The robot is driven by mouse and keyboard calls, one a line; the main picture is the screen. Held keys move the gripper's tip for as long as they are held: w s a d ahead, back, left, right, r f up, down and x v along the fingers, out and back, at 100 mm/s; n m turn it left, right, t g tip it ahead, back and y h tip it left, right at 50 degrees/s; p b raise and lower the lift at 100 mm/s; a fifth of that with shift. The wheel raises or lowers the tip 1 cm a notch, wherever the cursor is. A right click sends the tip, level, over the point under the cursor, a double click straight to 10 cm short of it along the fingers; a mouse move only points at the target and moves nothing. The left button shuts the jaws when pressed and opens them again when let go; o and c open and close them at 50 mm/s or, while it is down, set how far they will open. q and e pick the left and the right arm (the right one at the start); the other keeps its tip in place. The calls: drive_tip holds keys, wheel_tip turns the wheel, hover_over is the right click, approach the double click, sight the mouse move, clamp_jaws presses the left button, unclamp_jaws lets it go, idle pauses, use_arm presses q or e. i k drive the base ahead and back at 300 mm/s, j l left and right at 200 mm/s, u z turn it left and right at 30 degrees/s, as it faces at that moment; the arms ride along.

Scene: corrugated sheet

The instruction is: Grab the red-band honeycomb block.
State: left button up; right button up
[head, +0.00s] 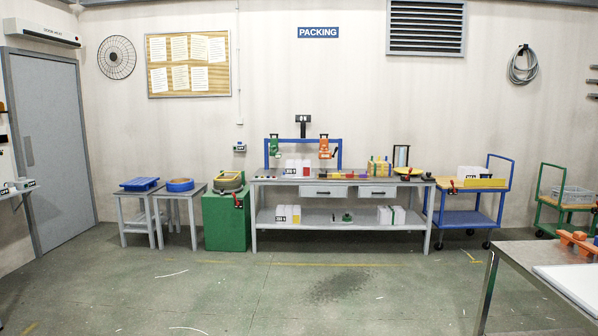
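No gripper of mine is in view. Several white blocks stand on and under the grey packing table across the room. One group of white blocks (298,167) is on the tabletop, with a small dark label and a reddish mark near its right side. Another white block (470,172) is on the blue cart, with a red item beside it. More white blocks (286,214) with a yellowish part are on the lower shelf at left. Others (384,215) with green and yellow are at its right. At this distance I cannot tell which is the red-band honeycomb block.
The grey packing table (345,183) stands against the back wall. A green cabinet (222,222) and low stools are to its left. The blue cart (466,217) and a green cart (565,207) are to its right. A near table (530,258) fills the lower right. The middle floor is open.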

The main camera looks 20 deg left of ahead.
sight(293, 167)
drive_tip(key=i+u, duration=0.2)
drive_tip(key=i, duration=3.85)
drive_tip(key=i+u, duration=0.1)
drive_tip(key=i, duration=1.45)
drive_tip(key=i+l, duration=0.15)
drive_tip(key=i, duration=1.45)
